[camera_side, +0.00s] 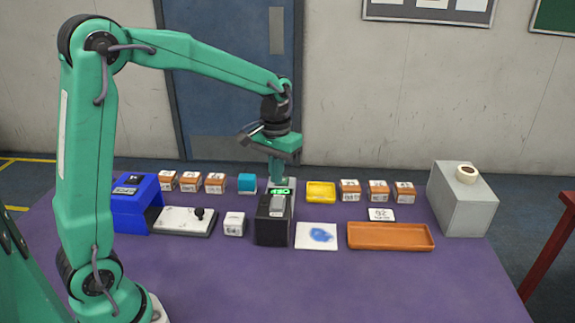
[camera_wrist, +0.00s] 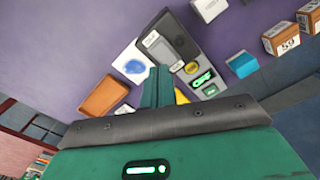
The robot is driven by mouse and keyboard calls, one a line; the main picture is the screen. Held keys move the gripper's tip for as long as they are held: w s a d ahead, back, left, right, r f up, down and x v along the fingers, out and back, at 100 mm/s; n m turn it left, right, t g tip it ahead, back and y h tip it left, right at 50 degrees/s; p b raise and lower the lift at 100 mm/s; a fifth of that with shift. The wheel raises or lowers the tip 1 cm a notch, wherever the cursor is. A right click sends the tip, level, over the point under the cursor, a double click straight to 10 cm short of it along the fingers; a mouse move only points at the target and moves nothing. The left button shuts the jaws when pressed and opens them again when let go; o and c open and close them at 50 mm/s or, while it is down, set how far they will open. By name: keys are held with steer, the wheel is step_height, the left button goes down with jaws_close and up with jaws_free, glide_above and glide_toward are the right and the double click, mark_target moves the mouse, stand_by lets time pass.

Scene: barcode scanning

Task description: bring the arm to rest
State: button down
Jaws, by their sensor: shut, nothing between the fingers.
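My gripper (camera_side: 277,181) hangs pointing down above the table's middle, just behind and over a black box-shaped device (camera_side: 272,228) with a lit green display (camera_side: 280,191). Its green fingers are together with nothing between them; in the wrist view the closed fingers (camera_wrist: 158,82) point toward the device (camera_wrist: 182,42) and the lit display (camera_wrist: 203,79). The fingertips partly overlap the display area in the side view, so I cannot tell how much clearance there is. My arm is raised and reaches out from the left.
On the purple table (camera_side: 330,290) stand several brown boxes (camera_side: 215,183), a blue bin (camera_side: 135,203), a teal cube (camera_side: 247,184), a yellow tray (camera_side: 320,191), an orange tray (camera_side: 390,237) and a grey block (camera_side: 463,198). A white pad with a blue smear (camera_side: 317,235) lies flat. The front is clear.

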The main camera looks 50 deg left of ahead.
steer(key=shift+s+r, duration=0.1)
steer(key=shift+r, duration=0.05)
steer(key=s+d+r+m+t, duration=0.1)
steer(key=s+d+r+t, duration=0.1)
steer(key=s, duration=0.7)
steer(key=s+d+r+m+t, duration=0.2)
steer(key=s+r+t, duration=0.1)
steer(key=s, duration=0.7)
steer(key=shift+r+t, duration=0.3)
steer(key=shift+r, duration=0.5)
